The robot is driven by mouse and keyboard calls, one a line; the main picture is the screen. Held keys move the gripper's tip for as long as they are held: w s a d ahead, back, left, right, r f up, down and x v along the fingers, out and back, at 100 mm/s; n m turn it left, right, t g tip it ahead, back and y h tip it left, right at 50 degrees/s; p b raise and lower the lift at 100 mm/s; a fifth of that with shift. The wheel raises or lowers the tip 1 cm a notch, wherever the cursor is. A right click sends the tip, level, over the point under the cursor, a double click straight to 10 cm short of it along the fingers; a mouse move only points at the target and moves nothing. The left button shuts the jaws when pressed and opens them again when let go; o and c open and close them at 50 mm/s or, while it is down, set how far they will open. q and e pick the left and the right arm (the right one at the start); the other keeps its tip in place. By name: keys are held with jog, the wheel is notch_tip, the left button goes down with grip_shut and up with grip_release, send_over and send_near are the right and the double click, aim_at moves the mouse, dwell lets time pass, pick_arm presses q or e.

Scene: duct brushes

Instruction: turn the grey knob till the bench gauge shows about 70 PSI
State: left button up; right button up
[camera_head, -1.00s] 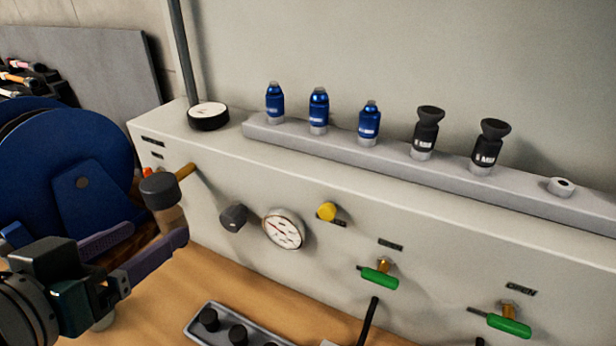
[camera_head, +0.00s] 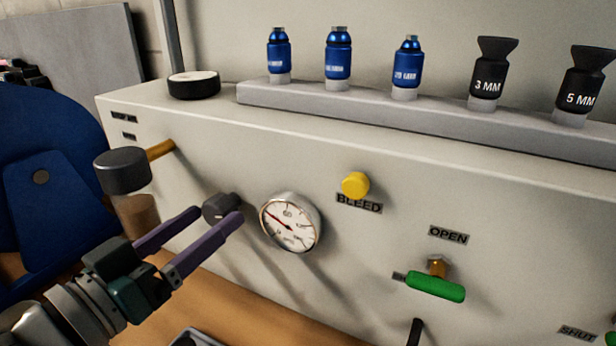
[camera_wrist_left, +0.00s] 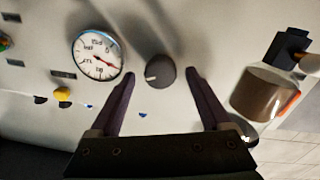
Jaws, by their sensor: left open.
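The grey knob (camera_head: 221,207) sticks out of the bench's front panel, just left of the gauge. It also shows in the left wrist view (camera_wrist_left: 160,71), with a pale mark on its face. The round white bench gauge (camera_head: 290,222) has a red needle; it shows in the left wrist view too (camera_wrist_left: 97,53). Its figures are too small to read surely. My left gripper (camera_head: 215,220) is open, its purple fingers pointing at the knob. In the left wrist view the knob lies between and beyond the fingertips, with gaps on both sides. My right gripper is not in view.
A dark-capped cylinder on a brass stub (camera_head: 122,171) sticks out left of the knob, close to my left arm. A yellow BLEED button (camera_head: 355,185) and a green-handled valve (camera_head: 435,286) are to the right. Blue and black fittings stand on the grey rail (camera_head: 300,98) above.

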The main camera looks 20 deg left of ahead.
pick_arm(q)
jog(key=shift+w+d, duration=0.15)
jog(key=shift+w, duration=1.15)
grip_shut()
